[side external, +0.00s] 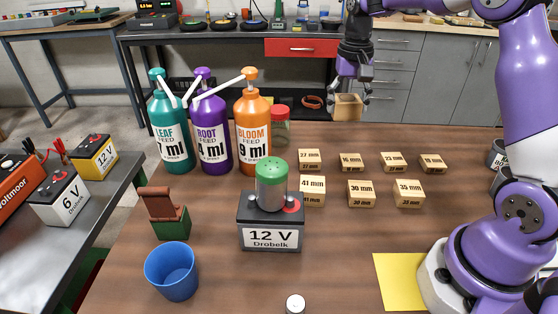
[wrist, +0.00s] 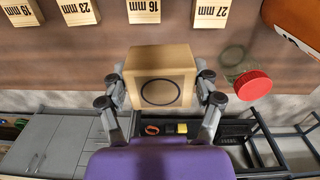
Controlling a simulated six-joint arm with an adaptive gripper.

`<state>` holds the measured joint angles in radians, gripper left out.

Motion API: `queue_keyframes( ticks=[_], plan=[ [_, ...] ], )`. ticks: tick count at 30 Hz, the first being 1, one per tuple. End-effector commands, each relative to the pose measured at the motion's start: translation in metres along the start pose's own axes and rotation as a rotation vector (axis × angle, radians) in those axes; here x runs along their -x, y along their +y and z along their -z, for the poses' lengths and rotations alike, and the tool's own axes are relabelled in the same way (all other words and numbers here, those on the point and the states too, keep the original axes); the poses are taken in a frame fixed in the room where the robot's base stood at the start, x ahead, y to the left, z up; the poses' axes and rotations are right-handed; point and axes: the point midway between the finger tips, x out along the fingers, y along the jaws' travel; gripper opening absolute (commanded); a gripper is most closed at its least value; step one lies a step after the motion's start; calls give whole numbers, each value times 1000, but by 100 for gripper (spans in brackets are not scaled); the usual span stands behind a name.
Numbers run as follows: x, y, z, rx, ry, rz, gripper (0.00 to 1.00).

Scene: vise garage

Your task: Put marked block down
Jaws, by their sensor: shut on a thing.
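My gripper (side external: 351,94) is shut on a wooden block (side external: 348,107), held in the air beyond the table's far edge area, above the level of the other blocks. In the wrist view, the held block (wrist: 158,76) sits between the two fingers (wrist: 160,95) and shows a dark ring on its face. No number on it is readable. Several numbered wooden blocks stand on the table, among them the 27 mm block (side external: 309,160), the 16 mm block (side external: 351,162), the 23 mm block (side external: 393,162) and the 35 mm block (side external: 409,194).
Pump bottles (side external: 253,130), a red-lidded jar (side external: 280,130) and a 12 V battery (side external: 270,222) with a green-topped shaker (side external: 272,185) stand left of the blocks. A blue cup (side external: 172,272) and yellow sheet (side external: 400,280) are at the front. Table between battery and sheet is mostly clear.

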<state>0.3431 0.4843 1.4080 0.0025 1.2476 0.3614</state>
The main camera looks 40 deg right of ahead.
Motion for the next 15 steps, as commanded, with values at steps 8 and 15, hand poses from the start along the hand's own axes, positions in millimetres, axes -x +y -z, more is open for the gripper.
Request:
queue_keyframes(
  ticks=[8,15],
  plan=[
    [0,-75,-31,-69,0,-1,31],
    [-29,-49,2,-87,-3,-2,31]
  ],
)
